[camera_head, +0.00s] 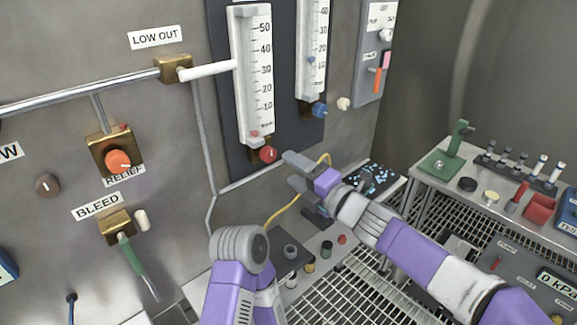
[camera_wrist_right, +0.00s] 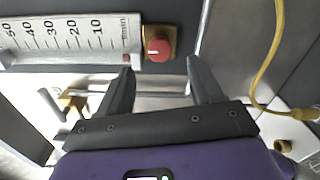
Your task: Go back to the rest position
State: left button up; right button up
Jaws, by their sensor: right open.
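My right gripper (camera_head: 291,170) reaches in from the right and is open and empty, in front of the steel panel. Its fingertips are just right of and below the red knob (camera_head: 268,154) at the foot of the left flow gauge (camera_head: 254,70). In the right wrist view the two dark fingers (camera_wrist_right: 159,68) stand apart, with the red knob (camera_wrist_right: 158,46) beyond the gap between them. I see no contact with the knob. My left gripper does not show; a purple and grey link of mine stands at the bottom centre.
A second gauge (camera_head: 312,50) with a blue knob (camera_head: 320,110) is to the right. A yellow hose (camera_head: 283,208) runs behind my gripper. The bleed lever (camera_head: 137,268) and orange relief knob (camera_head: 118,161) are at left. A bench (camera_head: 470,172) with tools stands right, above grating.

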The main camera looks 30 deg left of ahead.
jog(key=shift+d+f, duration=0.1)
jog(key=shift+d, duration=0.15)
dwell(0.3)
